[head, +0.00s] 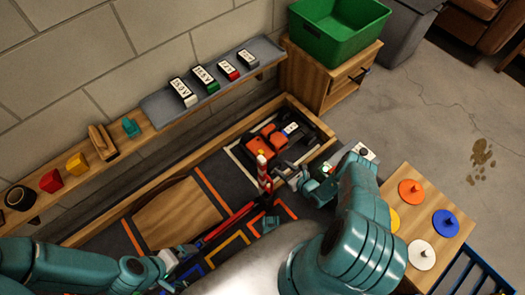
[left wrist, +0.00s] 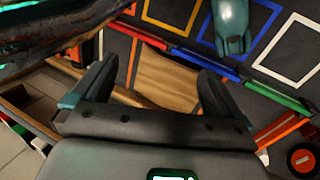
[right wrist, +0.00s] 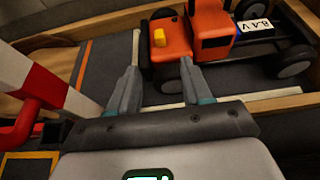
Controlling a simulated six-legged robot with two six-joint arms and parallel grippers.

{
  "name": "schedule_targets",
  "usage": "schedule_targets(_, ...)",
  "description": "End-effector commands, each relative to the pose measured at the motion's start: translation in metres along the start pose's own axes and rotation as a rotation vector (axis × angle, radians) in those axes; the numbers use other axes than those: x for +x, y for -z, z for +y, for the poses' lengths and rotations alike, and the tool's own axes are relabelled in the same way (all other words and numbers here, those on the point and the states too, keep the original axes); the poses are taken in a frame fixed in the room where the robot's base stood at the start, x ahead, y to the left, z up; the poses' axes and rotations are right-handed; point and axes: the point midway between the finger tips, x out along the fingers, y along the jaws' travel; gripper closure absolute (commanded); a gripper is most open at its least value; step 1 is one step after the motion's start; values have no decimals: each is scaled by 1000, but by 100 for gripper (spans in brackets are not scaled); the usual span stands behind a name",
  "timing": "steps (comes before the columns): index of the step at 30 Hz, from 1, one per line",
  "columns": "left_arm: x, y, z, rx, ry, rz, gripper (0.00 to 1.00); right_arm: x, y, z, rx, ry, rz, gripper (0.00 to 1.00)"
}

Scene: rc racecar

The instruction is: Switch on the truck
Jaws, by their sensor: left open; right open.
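The orange and black truck (head: 268,139) stands in the far right bay of the walled wooden track area. In the right wrist view the truck (right wrist: 212,30) shows black wheels, a yellow block-like part (right wrist: 159,38) on its orange body, and a battery marked 8.4 V (right wrist: 255,26). My right gripper (right wrist: 160,66) is open and empty, its fingertips close to the truck's near side; contact cannot be told. In the head view my right gripper (head: 290,174) is beside the striped post. My left gripper (left wrist: 158,68) is open and empty over the track, away from the truck.
A red and white post (head: 262,170) with a red bar stands left of my right gripper. A shelf (head: 215,79) holds labelled blocks. A side table (head: 432,180) with coloured discs and a green bin (head: 338,30) are at right. A wooden ramp (head: 178,213) lies left.

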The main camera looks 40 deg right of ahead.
Motion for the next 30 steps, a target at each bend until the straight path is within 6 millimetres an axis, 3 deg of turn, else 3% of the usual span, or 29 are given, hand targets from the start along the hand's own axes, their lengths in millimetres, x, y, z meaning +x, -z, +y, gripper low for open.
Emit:
schedule_targets(18, 66, 10, -30, -23, 2, 23, 0, 133, 6, 0, -2, -2, -2, 51)
schedule_targets(24, 73, 14, -35, -32, 3, 32, 0, 152, 2, -1, -1, -2, -1, 51)
schedule_targets(30, 73, 14, -35, -33, 4, 33, 0, 154, 0, -2, 1, -1, 0, 51)
